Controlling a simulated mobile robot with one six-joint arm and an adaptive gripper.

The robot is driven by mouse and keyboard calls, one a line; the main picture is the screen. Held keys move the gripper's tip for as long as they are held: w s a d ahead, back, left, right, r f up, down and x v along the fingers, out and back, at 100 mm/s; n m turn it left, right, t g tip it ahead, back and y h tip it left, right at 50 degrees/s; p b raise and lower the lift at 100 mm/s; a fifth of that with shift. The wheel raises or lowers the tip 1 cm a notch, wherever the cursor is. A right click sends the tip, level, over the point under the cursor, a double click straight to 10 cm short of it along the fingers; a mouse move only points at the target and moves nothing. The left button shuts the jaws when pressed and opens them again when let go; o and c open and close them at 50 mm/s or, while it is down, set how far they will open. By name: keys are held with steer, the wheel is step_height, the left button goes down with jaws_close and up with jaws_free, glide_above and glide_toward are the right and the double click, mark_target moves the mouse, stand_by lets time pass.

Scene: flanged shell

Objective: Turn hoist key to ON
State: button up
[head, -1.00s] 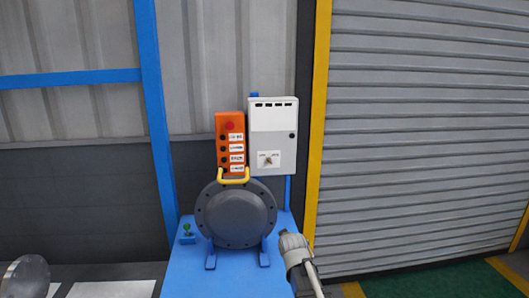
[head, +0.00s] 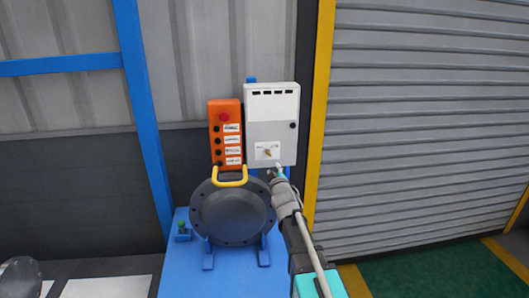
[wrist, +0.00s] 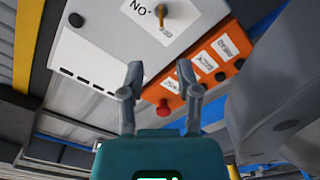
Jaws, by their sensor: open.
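The hoist key (head: 268,153) is a small brass-coloured piece on a white label plate, low on the front of the pale grey control box (head: 271,110). In the wrist view the key (wrist: 164,18) shows near the top edge, beside printed lettering, and the box (wrist: 110,45) appears turned over. My gripper (head: 276,172) is just below the key plate in the head view, partly over the box's lower edge. In the wrist view my gripper (wrist: 160,70) has its two fingers apart with nothing between them. The key lies beyond the fingertips, apart from them.
An orange pendant (head: 226,132) with a red button hangs left of the box. A dark flanged shell (head: 232,212) with a yellow handle (head: 230,178) stands below on a blue stand (head: 190,270). A yellow post (head: 322,120) and roller shutter (head: 430,120) are right.

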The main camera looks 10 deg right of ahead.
mark_target(268, 152)
steer(key=shift+w+a, duration=0.15)
steer(key=w, duration=1.3)
steer(key=shift+w, duration=0.2)
jaws_close()
stand_by(0.4)
